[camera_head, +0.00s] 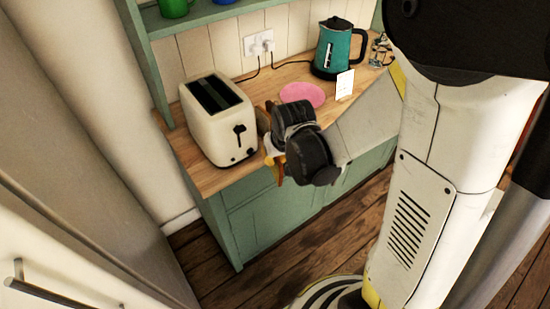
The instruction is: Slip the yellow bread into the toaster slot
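The cream toaster (217,126) stands upright on the left end of the wooden counter, its two dark slots facing up and its black lever on the front. My gripper (268,147) is just right of the toaster, over the counter's front edge. Small orange-yellow and brown patches show at the gripper's far side. I cannot tell whether they are the yellow bread or parts of the gripper. The fingertips are mostly hidden behind the dark wrist, so their opening is unclear. No bread shows clearly elsewhere.
A bare pink plate (303,94) lies behind my gripper. A white card (345,84) and teal kettle (335,48) stand further right. A wall socket (259,43) with cords is behind. A green shelf (200,18) overhangs the toaster's back.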

